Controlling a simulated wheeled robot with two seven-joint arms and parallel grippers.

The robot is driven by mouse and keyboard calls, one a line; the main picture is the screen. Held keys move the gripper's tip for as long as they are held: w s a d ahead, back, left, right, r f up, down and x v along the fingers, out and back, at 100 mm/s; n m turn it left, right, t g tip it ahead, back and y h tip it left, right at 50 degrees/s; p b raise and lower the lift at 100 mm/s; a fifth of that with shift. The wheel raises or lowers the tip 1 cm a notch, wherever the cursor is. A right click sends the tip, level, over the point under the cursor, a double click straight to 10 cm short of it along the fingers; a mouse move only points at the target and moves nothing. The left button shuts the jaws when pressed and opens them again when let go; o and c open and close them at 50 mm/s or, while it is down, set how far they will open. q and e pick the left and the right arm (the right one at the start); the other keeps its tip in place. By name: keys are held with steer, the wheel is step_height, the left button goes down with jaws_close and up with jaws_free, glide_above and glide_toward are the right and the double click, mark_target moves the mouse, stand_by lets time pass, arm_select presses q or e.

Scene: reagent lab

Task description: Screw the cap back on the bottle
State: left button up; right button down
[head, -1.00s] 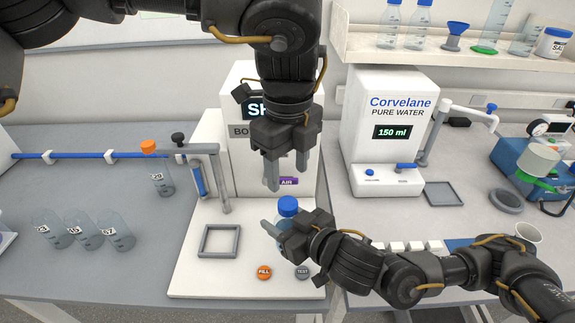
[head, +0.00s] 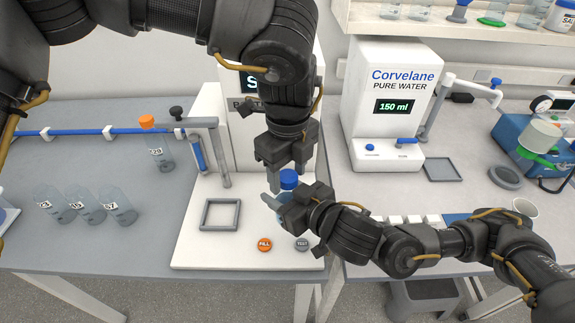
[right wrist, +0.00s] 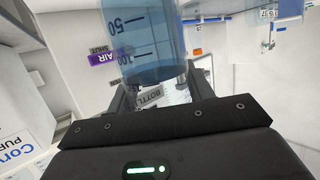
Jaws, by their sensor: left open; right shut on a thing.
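The bottle (right wrist: 145,42) is clear blue with volume marks and stands between my right gripper's fingers in the right wrist view. My right gripper (head: 282,206) is shut on it, and the arm hides most of the bottle in the head view. The blue cap (head: 288,177) sits on top of the bottle; how tightly it is seated cannot be told. My left gripper (head: 287,168) points down from above, open, with its fingers on either side of the cap. I cannot tell whether they touch it.
The white bottling station stands behind, with a grey square frame (head: 221,229), an orange FILL button (head: 265,245) and a TEST button (head: 302,244) on its base. Several clear bottles (head: 119,208) and an orange-capped bottle (head: 160,152) stand left. The water dispenser (head: 385,110) is right.

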arm_select(q)
steer(key=shift+c, duration=0.4)
steer(key=c, duration=0.9)
steer(key=m, duration=0.6)
steer(key=shift+m, duration=0.3)
steer(key=o, duration=1.1)
steer(key=shift+c, duration=0.2)
steer(key=shift+r, duration=0.1)
